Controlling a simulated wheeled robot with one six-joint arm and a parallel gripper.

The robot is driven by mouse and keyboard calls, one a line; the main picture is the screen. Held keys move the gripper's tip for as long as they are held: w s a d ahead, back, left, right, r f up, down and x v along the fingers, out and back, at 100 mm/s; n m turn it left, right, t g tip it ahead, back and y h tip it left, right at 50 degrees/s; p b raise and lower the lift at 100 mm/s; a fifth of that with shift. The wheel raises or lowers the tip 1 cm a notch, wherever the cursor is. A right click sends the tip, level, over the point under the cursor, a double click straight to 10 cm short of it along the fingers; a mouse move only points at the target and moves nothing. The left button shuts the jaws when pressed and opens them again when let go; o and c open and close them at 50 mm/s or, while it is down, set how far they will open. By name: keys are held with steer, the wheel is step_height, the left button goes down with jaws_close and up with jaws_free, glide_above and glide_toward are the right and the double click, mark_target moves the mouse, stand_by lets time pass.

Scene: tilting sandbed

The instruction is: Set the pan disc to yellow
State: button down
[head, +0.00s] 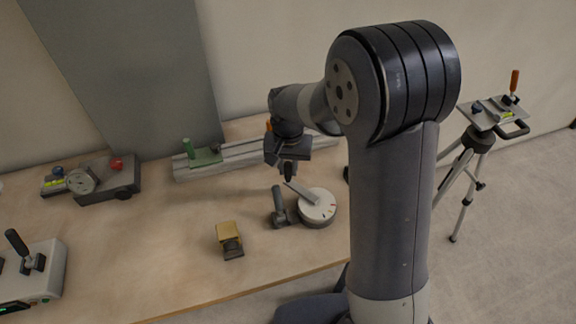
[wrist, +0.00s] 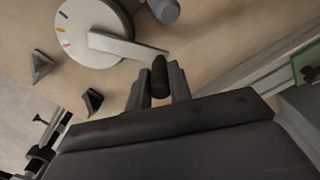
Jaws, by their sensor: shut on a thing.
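The pan disc (head: 318,213) is a round white dial on a grey base, with small coloured marks near its rim. In the wrist view the disc (wrist: 105,22) shows blue, yellow (wrist: 60,30) and red marks along its left edge. A pale bar lever (wrist: 125,47) runs from the disc toward my gripper; it also shows in the head view (head: 301,191). My gripper (wrist: 160,82) is shut on a dark upright knob (wrist: 159,72) at the lever's outer end. In the head view my gripper (head: 288,174) is above and left of the disc.
A grey post with a handle (head: 279,208) stands close left of the disc. A yellow-topped block (head: 229,234) sits in front of it. A rail with a green carriage (head: 203,156) lies behind. A tripod (head: 480,135) stands off the table's right side.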

steer(key=shift+w+d, duration=0.1)
steer(key=shift+w+d+m, duration=0.45)
steer(key=shift+d+m, duration=0.3)
steer(key=shift+m, duration=0.1)
steer(key=shift+w+d+m, duration=0.5)
steer(key=shift+d+m, duration=0.2)
steer(key=shift+m, duration=0.2)
steer(key=shift+w+d+m, duration=0.45)
steer(key=shift+d+m, duration=0.3)
steer(key=shift+m, duration=0.1)
steer(key=c, duration=1.3)
jaws_free()
